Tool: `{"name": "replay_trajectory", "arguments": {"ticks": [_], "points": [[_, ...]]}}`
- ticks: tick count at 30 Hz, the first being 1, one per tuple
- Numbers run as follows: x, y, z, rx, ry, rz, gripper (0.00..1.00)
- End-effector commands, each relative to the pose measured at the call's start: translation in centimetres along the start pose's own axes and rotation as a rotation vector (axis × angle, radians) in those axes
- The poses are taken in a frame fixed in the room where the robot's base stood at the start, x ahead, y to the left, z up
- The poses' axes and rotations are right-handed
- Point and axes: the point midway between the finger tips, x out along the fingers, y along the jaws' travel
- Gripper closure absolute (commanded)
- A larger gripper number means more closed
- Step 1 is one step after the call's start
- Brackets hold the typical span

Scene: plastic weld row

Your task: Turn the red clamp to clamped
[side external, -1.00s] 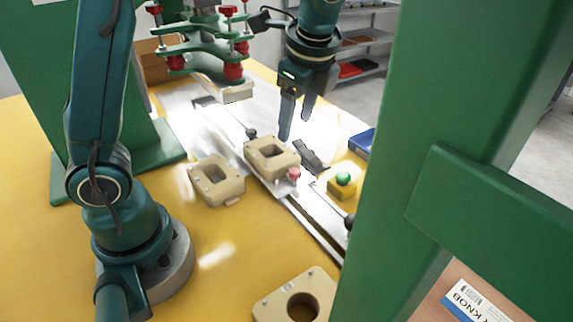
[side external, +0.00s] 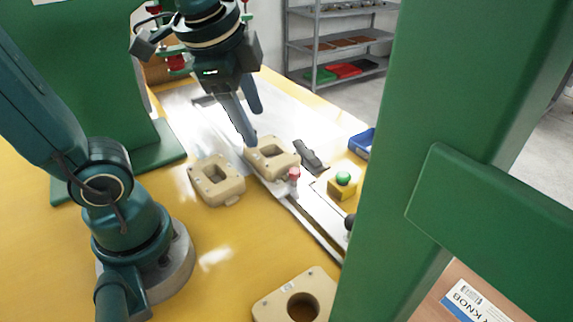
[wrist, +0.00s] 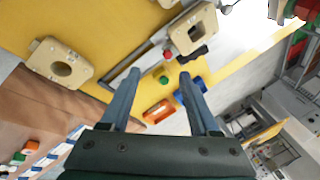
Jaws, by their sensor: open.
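The red clamp (side external: 294,174) is a small red-capped knob at the front right corner of a beige block (side external: 283,166) on the metal rail. Its cap stands up on a pale stem. It also shows in the wrist view as a red spot (wrist: 168,55) beside the block (wrist: 206,24). Whether it is clamped I cannot tell. My gripper (side external: 253,127) is open and empty, above the back left of the block and apart from the clamp. In the wrist view its fingers (wrist: 160,73) point towards the block and clamp.
A black lever (side external: 312,160) and a yellow box with a green button (side external: 343,179) stand right of the clamp. A second beige block (side external: 231,190) lies left of the rail, another (side external: 268,309) in front. A green post (side external: 400,150) stands at right.

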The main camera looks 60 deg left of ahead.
Motion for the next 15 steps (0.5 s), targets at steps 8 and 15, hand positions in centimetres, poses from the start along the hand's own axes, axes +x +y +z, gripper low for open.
{"name": "replay_trajectory", "arguments": {"ticks": [8, 15], "points": [[-0.1, 2.2, 1.4, -0.23, 0.091, -0.002, 0.38], [0.7, 4.1, 2.2, -0.436, 0.151, 0.022, 0.38]]}}
